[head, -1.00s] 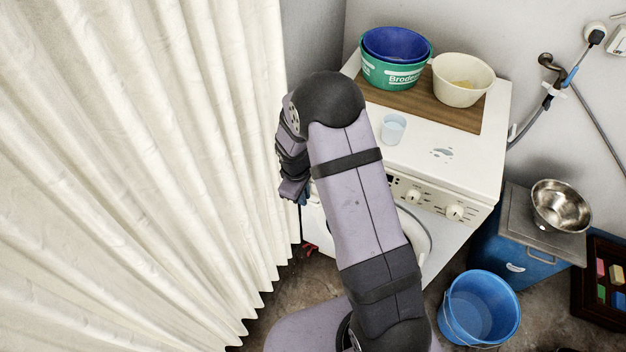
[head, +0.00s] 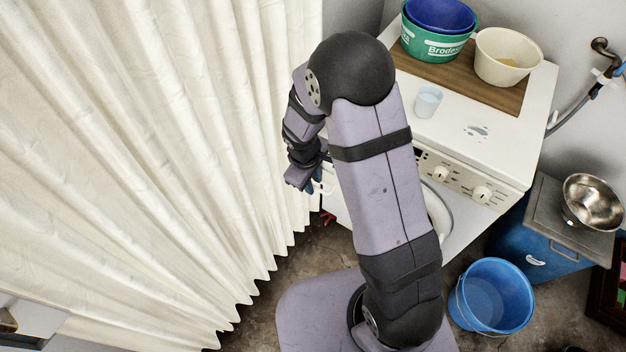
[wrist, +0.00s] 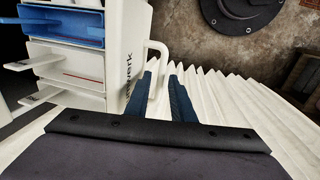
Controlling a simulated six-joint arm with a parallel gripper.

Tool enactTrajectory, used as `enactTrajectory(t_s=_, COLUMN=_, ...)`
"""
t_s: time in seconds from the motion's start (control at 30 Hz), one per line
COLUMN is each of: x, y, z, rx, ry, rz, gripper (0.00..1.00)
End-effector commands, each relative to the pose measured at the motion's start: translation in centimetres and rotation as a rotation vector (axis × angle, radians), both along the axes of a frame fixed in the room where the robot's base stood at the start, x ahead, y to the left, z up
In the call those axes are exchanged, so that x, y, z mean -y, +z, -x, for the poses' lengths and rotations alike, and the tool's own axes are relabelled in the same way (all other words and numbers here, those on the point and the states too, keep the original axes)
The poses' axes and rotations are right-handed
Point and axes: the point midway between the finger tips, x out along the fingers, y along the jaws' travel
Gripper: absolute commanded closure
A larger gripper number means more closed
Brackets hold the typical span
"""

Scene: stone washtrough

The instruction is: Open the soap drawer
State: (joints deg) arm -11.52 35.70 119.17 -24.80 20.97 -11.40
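The soap drawer (wrist: 120,38) stands drawn out in the wrist view, with a white front carrying dark lettering. Its open compartments (wrist: 65,65) show on the left, one with a blue insert (wrist: 62,22). A white bar handle (wrist: 163,52) projects from the front. My gripper (wrist: 160,76) has its two dark blue fingers apart, on either side of the handle's lower part. Contact with the handle cannot be told. In the head view my gripper (head: 314,183) is low beside the washing machine (head: 463,120), and my arm mostly hides the drawer.
A white curtain (head: 160,150) hangs close on the left. A cup (head: 428,102), a green tub (head: 430,45) and a cream bowl (head: 505,58) stand on the machine. A blue bucket (head: 490,297) and a blue cabinet with a metal bowl (head: 593,200) stand to the right.

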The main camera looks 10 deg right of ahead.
Motion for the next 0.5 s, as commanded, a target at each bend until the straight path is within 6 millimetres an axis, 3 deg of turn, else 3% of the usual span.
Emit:
enactTrajectory(t_s=0.33, x=0.0, y=0.1, z=0.0, rx=0.001, ry=0.000, rz=-0.001, gripper=0.72)
enactTrajectory(t_s=0.5, x=-0.1, y=1.1, z=0.1, rx=0.002, ry=-0.001, rz=0.001, gripper=0.72)
